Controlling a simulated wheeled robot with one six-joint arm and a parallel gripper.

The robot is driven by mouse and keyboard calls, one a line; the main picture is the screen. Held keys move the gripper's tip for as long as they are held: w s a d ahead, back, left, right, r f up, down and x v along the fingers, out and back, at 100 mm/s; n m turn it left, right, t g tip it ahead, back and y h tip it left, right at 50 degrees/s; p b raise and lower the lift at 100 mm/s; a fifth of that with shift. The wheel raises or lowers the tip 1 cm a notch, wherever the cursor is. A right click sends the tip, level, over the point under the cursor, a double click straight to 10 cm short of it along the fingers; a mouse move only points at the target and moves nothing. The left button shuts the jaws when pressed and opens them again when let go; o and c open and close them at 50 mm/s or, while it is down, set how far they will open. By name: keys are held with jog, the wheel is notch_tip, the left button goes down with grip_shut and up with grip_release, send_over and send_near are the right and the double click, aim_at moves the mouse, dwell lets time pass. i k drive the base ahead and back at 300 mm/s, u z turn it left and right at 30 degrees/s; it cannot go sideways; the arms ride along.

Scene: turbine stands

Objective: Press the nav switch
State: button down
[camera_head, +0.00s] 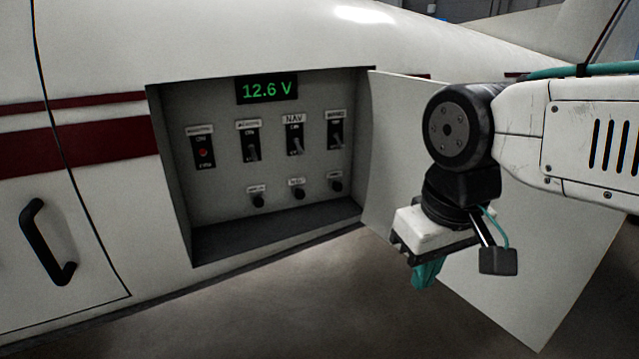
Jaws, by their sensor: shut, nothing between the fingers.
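The nav switch (296,141) is a toggle on a dark plate under a label reading NAV. It is in the upper row of a grey panel (225,190) set into the white fuselage, third from the left. Its lever seems to point down, but this is too small to be sure. My gripper (426,274) hangs to the right of the panel recess, in front of the open door, pointing down. Its teal fingertips are shut and empty, well apart from the switch.
Other switches flank it: one with a red light (203,151), a toggle to its left (252,142) and one to its right (336,131). Several small knobs sit below. A display (267,88) reads 12.6 V. The open door (520,270) stands behind my arm. A black handle (45,242) is at left.

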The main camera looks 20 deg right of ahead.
aim_at(296, 141)
jog(key=k, duration=0.3)
jog(key=u, duration=1.95)
jog(key=i, duration=0.95)
jog(key=z, duration=1.5)
